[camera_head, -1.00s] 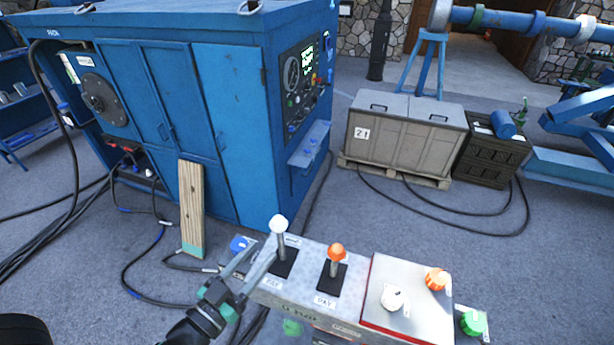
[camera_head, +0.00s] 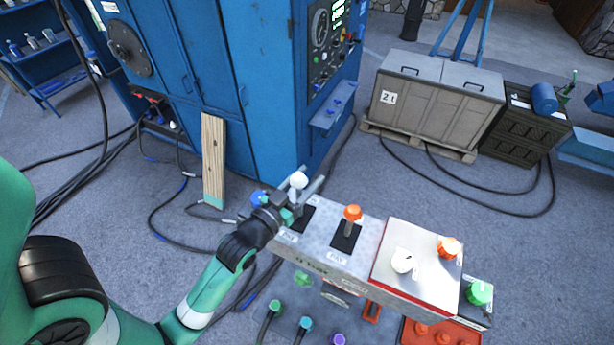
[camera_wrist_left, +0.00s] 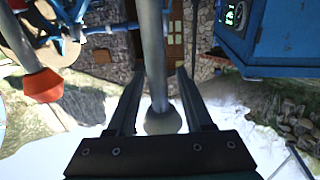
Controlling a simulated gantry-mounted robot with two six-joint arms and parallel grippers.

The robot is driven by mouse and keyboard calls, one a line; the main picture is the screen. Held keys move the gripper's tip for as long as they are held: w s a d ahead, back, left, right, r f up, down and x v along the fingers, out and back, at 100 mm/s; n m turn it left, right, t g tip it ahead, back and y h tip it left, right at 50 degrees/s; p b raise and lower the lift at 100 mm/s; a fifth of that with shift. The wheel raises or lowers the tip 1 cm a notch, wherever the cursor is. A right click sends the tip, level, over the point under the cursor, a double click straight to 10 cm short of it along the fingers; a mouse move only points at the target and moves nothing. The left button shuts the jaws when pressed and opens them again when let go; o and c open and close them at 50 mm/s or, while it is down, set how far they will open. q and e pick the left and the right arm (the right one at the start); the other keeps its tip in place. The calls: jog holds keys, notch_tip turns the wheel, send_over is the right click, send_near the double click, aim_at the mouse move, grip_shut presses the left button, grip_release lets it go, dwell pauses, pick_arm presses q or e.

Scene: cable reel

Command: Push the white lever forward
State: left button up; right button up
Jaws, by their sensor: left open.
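The white lever (camera_head: 298,181) has a white ball knob on a metal shaft and stands at the left end of the grey control box (camera_head: 357,229). My left gripper (camera_head: 305,192) is at this lever, with its fingers on either side of it just below the knob. In the left wrist view, which is upside down, the lever shaft (camera_wrist_left: 152,55) and its knob (camera_wrist_left: 163,122) lie between the two open fingers (camera_wrist_left: 157,90). I cannot tell whether a finger touches the shaft. My right gripper is not in view.
An orange-knobbed lever (camera_head: 352,213) stands to the right on the same box. A metal plate (camera_head: 415,235) with white and orange knobs is farther right. A blue cabinet (camera_head: 265,100) and a leaning wooden plank (camera_head: 213,160) are behind. A grey crate (camera_head: 440,100) stands beyond.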

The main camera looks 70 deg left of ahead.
pick_arm(q)
jog(key=c, duration=0.8)
grip_shut()
jog(key=shift+r, duration=0.25)
dwell(0.4)
